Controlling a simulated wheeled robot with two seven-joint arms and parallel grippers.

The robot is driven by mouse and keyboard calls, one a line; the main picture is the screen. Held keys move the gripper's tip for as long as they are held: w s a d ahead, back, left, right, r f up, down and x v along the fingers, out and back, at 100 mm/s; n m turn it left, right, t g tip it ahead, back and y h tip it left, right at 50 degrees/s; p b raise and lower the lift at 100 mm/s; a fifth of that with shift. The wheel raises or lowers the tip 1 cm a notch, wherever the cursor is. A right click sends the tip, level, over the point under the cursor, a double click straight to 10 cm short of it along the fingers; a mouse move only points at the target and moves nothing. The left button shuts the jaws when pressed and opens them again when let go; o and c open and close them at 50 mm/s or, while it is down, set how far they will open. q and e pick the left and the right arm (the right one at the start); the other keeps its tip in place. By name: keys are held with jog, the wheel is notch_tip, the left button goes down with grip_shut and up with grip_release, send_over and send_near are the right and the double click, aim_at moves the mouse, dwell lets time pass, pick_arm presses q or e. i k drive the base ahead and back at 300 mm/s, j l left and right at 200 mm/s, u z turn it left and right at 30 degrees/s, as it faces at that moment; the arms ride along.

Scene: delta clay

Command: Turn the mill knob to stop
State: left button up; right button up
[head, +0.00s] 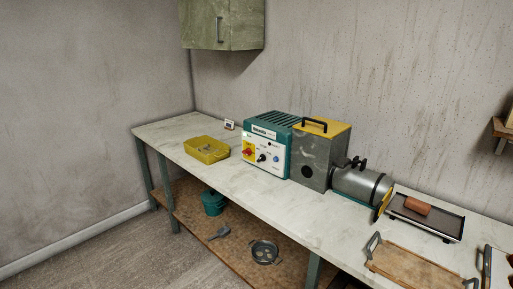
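The mill (318,157) stands on the long worktable, towards the back wall. Its teal control box (282,130) has a pale front panel facing left of centre. The knob positions and labels are too small to read. To the right of the box are a grey housing with a yellow top and black handle, then a metal cylinder (357,184). Neither of my grippers is in view.
A yellow tray (207,157) sits left of the mill on the worktable (225,180). To the right are a dark tray (445,226) holding a reddish-brown clay piece (417,206) and a wooden board with handles (420,270). A green cabinet (222,24) hangs above. The tabletop before the mill is clear.

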aim_at(262, 158)
jog(key=i+j+z, duration=0.2)
jog(key=i+j, duration=0.9)
jog(key=i, duration=0.15)
jog(key=i+j+z, duration=0.2)
jog(key=i+j, duration=0.95)
jog(key=j, duration=0.1)
